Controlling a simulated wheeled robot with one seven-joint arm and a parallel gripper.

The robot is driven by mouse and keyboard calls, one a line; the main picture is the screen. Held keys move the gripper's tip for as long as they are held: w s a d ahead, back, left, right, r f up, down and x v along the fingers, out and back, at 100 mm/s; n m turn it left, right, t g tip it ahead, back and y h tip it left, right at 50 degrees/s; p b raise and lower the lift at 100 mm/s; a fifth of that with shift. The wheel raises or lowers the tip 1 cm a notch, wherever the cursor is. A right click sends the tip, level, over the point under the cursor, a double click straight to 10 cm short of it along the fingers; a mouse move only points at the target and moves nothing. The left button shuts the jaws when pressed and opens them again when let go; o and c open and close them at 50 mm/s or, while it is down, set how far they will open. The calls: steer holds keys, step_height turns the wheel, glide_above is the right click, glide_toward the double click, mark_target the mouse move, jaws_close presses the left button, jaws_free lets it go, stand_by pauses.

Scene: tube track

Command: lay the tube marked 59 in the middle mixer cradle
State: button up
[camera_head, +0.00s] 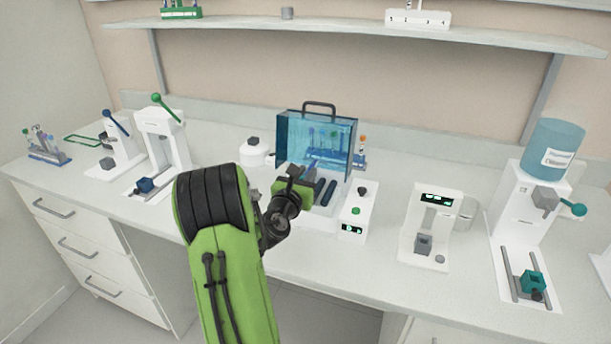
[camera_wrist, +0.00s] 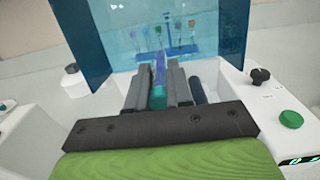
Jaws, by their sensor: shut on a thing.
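My gripper (camera_head: 293,184) is over the left part of the mixer (camera_head: 352,206), a white machine with a raised clear blue lid (camera_head: 300,132). In the wrist view my gripper (camera_wrist: 154,90) is shut on a slim tube (camera_wrist: 159,72), violet higher up and teal lower down. Its number cannot be read. Dark cradles (camera_head: 328,194) lie to the right of the gripper in the head view. One dark cradle (camera_wrist: 196,90) shows beside the right finger in the wrist view. The gripper hides the rest of the bed, and I cannot tell if the tube touches a cradle.
The blue lid stands upright just behind the gripper. A tube rack (camera_wrist: 180,52) shows through it. A green button (camera_wrist: 291,119) and a black knob (camera_wrist: 260,76) are on the mixer's right side. White machines (camera_head: 432,222) stand further right, presses (camera_head: 160,145) at left.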

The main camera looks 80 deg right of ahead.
steer(key=shift+d+f, duration=0.1)
steer(key=shift+a+f+b, duration=0.35)
steer(key=shift+a+b, duration=0.05)
steer(key=shift+b, duration=0.3)
steer(key=f+b, duration=0.2)
steer(key=b, duration=0.1)
steer(key=shift+d+f, duration=0.2)
steer(key=shift+f, duration=0.2)
steer(key=shift+a+f+b, duration=0.1)
steer(key=shift+f+b, duration=0.6)
steer(key=shift+f, duration=0.3)
steer(key=shift+f, duration=0.15)
